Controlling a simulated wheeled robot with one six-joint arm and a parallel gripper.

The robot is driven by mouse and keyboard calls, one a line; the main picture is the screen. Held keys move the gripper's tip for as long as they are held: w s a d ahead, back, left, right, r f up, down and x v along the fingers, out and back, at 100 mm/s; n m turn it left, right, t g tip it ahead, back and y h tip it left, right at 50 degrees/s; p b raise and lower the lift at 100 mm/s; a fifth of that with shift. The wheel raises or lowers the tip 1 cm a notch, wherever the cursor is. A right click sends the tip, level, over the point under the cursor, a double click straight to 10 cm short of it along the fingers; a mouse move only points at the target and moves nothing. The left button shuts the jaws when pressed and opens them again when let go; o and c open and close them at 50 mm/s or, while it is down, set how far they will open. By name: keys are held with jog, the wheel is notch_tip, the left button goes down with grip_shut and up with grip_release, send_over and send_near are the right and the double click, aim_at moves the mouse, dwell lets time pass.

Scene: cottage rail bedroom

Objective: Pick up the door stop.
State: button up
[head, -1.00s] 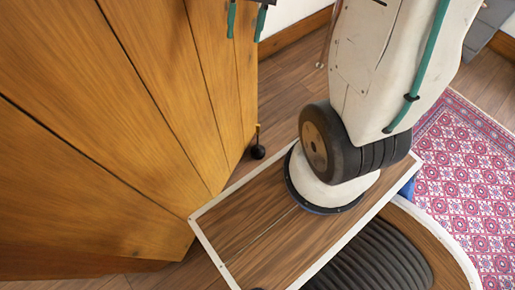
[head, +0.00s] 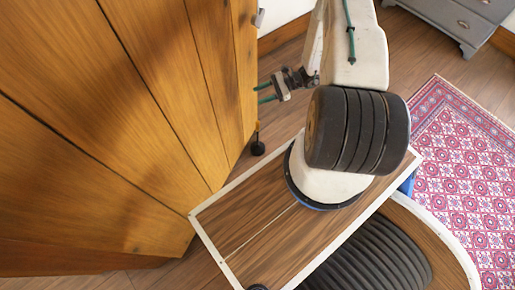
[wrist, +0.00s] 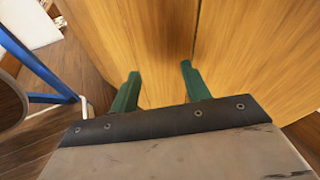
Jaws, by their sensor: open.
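The door stop (head: 257,148) looks like a small black ball with a short brass-coloured stem above it. It is at floor level beside the lower edge of the wooden door in the head view. My gripper (head: 263,94) is above it in that picture, its two green fingers apart and pointing left towards the door. In the wrist view my gripper (wrist: 160,70) is open and empty, with the wooden door panel in front of the fingers. I cannot make out the door stop in the wrist view.
The large wooden door (head: 130,110) fills the left of the head view. A patterned red rug (head: 465,165) lies at the right, and a grey chest of drawers (head: 465,18) stands at the upper right. Bare wooden floor (head: 425,50) lies between the chest and my arm.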

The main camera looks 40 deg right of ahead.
notch_tip(320, 180, down, 14)
jog(key=s+d+m+t+h, duration=0.1)
jog(key=d+m+t+h, duration=0.15)
jog(key=m+t, duration=0.35)
jog(key=m+t+h, duration=0.3)
jog(key=m+h, duration=0.1)
jog(key=h, duration=0.1)
send_near(258, 122)
jog(key=w+f, duration=0.1)
jog(key=w, duration=0.2)
jog(key=x, duration=0.7)
jog(key=shift+w+a+f, duration=0.15)
jog(key=shift+a+f, duration=0.25)
jog(key=shift+a, duration=0.15)
jog(key=shift+g, duration=0.3)
grip_shut()
